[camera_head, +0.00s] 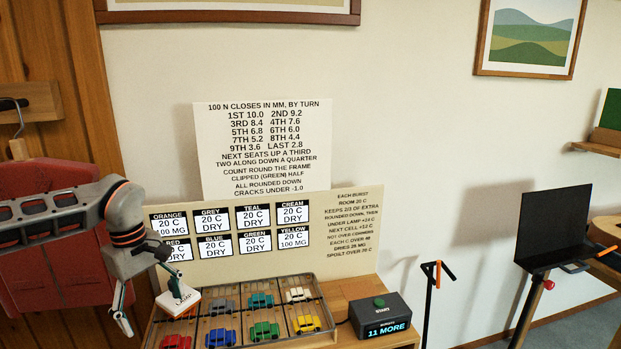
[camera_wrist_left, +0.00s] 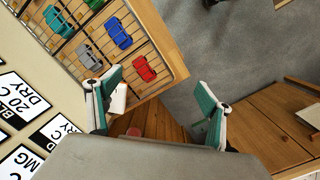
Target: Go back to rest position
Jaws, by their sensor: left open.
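The wooden-edged tray (camera_head: 327,318) holds small cars in cells, including a blue car (camera_head: 220,337), a green car (camera_head: 264,331) and a yellow car (camera_head: 306,323). My right gripper is out of view.
A black box with a green button (camera_head: 379,302) reads "11 MORE" right of the tray. Lettered boards (camera_head: 262,150) stand behind it. A dark stand (camera_head: 432,285) and a black panel (camera_head: 553,228) stand further right.

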